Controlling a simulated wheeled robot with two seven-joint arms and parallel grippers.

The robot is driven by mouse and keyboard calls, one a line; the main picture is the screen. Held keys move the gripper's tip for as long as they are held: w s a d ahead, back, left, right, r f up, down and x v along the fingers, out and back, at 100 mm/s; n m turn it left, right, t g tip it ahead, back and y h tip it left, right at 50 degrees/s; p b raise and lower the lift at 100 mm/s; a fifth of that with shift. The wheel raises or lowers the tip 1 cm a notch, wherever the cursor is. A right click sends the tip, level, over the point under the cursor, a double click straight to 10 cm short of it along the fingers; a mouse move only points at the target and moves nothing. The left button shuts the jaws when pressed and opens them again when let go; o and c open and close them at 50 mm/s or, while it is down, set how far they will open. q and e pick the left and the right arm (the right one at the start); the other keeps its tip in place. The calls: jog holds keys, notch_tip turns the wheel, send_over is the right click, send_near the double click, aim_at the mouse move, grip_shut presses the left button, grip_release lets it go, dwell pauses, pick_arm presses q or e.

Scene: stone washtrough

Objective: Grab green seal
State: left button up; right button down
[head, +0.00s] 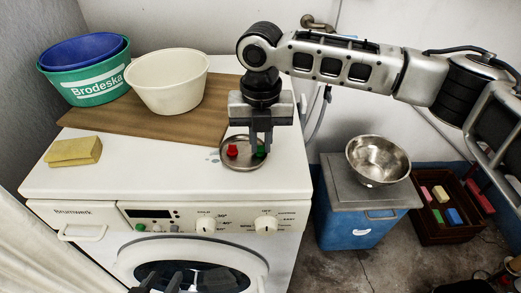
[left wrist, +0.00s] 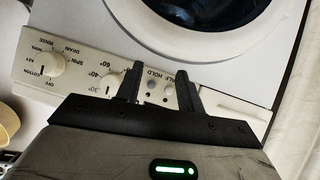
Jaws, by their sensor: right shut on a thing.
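The green seal (head: 261,152) sits at the right side of a small round metal dish (head: 236,165) on top of the washing machine. My right gripper (head: 260,149) points straight down and is shut on the green seal, its fingers hiding part of it. A red seal (head: 232,151) stands in the same dish, left of the fingers and apart from them. My left gripper (head: 167,281) is low in front of the machine's door. In the left wrist view, its fingers (left wrist: 158,88) are apart with nothing between them.
The washing machine top (head: 130,180) also holds a yellow sponge (head: 73,152), a brown board (head: 150,126), a cream bowl (head: 168,82) and nested blue and green basins (head: 92,82). At right, a metal bowl (head: 378,160) sits on a lidded blue bin (head: 345,228) beside a crate (head: 445,232) of coloured blocks.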

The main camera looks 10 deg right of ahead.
jog(key=shift+s+a+f, duration=0.1)
jog(key=shift+s+f, duration=0.05)
jog(key=shift+f, duration=0.1)
